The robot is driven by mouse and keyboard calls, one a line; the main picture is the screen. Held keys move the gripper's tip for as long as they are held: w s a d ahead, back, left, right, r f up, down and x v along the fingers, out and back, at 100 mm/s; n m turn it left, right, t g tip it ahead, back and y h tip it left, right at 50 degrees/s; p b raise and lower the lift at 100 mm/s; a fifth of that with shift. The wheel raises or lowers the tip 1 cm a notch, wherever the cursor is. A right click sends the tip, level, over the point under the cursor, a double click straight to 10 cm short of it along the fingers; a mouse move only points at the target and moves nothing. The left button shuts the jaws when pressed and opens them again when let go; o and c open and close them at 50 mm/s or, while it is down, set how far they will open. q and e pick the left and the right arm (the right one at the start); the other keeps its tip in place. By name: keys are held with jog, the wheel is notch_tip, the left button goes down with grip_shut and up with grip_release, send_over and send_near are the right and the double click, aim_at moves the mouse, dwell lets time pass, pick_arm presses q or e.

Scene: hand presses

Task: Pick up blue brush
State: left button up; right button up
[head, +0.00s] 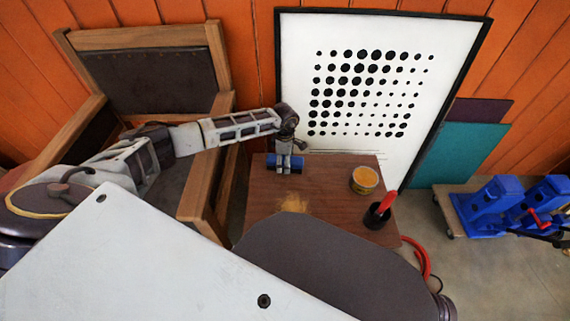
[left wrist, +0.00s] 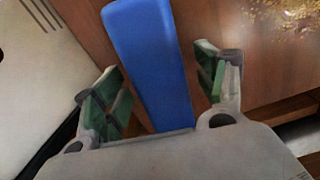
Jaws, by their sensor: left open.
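The blue brush (head: 297,163) lies near the back left of a small brown wooden table (head: 330,210). My left gripper (head: 289,168) is over it, reaching in from the left, and covers part of it. In the left wrist view the blue brush (left wrist: 152,60) shows as a long blue block between the fingers of my left gripper (left wrist: 160,90). The green-padded fingers are open, one on each side of the brush, with gaps between them and it. The brush's near end is hidden behind the gripper body. My right gripper is not in view.
On the table are a yellow tin (head: 364,180), a dark cup with a red-handled tool (head: 380,212) and gold crumbs (head: 294,203). A framed dot print (head: 420,120) stands behind. A wooden armchair (head: 222,75) is at left, blue presses (head: 498,200) at right.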

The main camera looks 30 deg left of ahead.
pick_arm(q)
jog(key=c, duration=1.2)
jog(key=shift+r, duration=0.1)
jog(key=shift+r, duration=0.55)
notch_tip(320, 180, up, 8)
jog(key=p, duration=0.2)
jog(key=shift+f+p, duration=0.15)
jog(key=shift+p, duration=0.25)
jog(key=shift+r, duration=0.55)
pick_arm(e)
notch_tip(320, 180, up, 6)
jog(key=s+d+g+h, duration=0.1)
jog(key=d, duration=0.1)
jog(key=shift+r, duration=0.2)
